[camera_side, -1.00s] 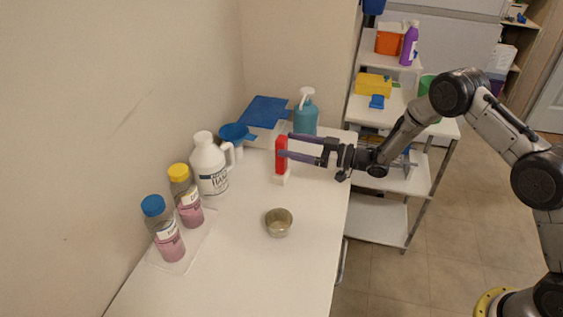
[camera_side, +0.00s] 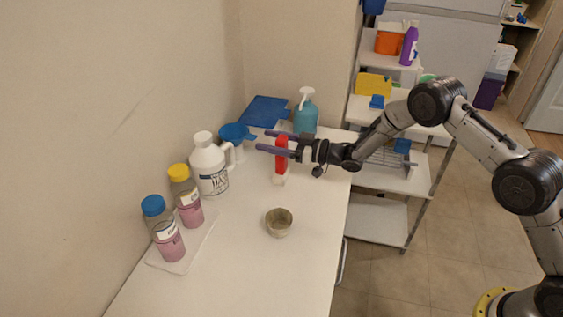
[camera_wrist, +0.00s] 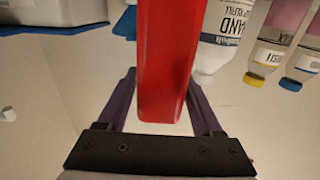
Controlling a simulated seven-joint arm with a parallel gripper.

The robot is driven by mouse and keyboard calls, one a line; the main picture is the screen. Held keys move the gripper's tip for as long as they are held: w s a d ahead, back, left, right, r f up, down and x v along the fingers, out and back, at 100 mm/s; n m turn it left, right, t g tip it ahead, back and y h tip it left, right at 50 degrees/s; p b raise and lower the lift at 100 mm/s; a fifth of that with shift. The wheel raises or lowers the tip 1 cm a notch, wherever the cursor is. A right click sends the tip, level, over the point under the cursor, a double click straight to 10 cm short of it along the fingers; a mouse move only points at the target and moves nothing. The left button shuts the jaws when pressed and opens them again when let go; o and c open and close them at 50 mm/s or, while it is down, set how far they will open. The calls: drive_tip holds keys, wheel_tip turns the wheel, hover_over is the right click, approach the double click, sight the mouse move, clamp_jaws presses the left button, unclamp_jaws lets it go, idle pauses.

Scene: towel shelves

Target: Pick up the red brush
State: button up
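The red brush (camera_side: 282,158) stands upright on the white table (camera_side: 243,255), with a white lower end. My gripper (camera_side: 263,140) reaches in from the right, level with the brush's upper part. Its two dark purple fingers are apart and extend past the brush to the left. In the wrist view the red brush (camera_wrist: 165,60) rises large between the fingers of my gripper (camera_wrist: 163,90), closer to the camera than the fingertips. The gripper is open; contact with either finger cannot be told. The brush's lower end is hidden in the wrist view.
A teal pump bottle (camera_side: 305,117) stands behind the gripper. A small metal cup (camera_side: 279,223) is nearer the front. The front table area is clear.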

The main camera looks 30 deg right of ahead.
clamp_jaws()
drive_tip(key=shift+r, duration=0.1)
